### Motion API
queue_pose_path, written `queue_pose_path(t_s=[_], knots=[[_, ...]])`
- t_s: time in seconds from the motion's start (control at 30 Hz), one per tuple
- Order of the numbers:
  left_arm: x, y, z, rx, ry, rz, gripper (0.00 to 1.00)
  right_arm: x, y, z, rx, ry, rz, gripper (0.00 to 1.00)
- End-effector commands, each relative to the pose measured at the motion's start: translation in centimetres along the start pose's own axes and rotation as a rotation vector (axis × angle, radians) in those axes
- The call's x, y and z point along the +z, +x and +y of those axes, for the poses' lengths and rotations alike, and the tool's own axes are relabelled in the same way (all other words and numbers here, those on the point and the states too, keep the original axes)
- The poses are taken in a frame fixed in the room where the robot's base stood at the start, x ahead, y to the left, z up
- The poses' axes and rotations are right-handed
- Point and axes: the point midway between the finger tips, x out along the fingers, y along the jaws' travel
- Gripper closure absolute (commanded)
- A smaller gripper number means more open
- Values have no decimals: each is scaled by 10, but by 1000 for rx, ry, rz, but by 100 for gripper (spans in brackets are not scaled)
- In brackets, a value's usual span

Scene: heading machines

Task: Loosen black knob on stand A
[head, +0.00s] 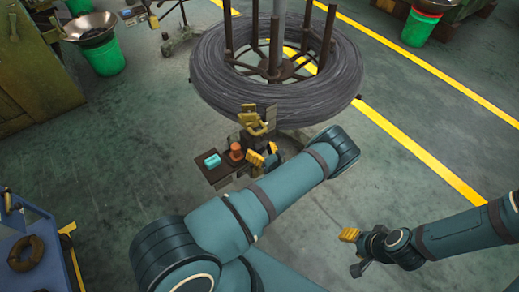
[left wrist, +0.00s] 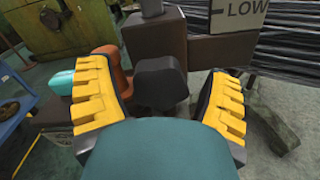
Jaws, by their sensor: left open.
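A black knob (left wrist: 161,82) with a rounded block shape sits on the brown body of the stand (left wrist: 155,42) in the left wrist view. My left gripper (left wrist: 160,105) is open, with one yellow-padded finger on each side of the knob and visible gaps between. In the head view my left gripper (head: 264,155) is low at the front of the coil stand, partly hidden by my forearm; the knob cannot be made out there. My right gripper (head: 354,251) is open and empty over bare floor. No stand letter is readable.
A large grey wire coil (head: 213,75) surrounds the stand's posts. A small dark table (head: 218,171) beside the stand holds a teal item (head: 212,160) and an orange-brown item (head: 236,152). A blue cart (head: 35,250) is at lower left.

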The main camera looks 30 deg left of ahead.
Motion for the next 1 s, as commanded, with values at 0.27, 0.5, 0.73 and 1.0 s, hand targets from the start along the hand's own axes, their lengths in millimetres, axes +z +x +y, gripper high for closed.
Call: queue_pose_path(t_s=[0.27,0.5,0.73,1.0], knots=[[0,0,0,0,0,0,34,0,0,0,0,0,0,53],[0,0,0,0,0,0,88,0,0,0,0,0,0,53],[0,0,0,0,-24,0,88,0,0,0,0,0,0,53],[0,0,0,-2,-160,-1,88,0,2,1,0,0,1,53]])
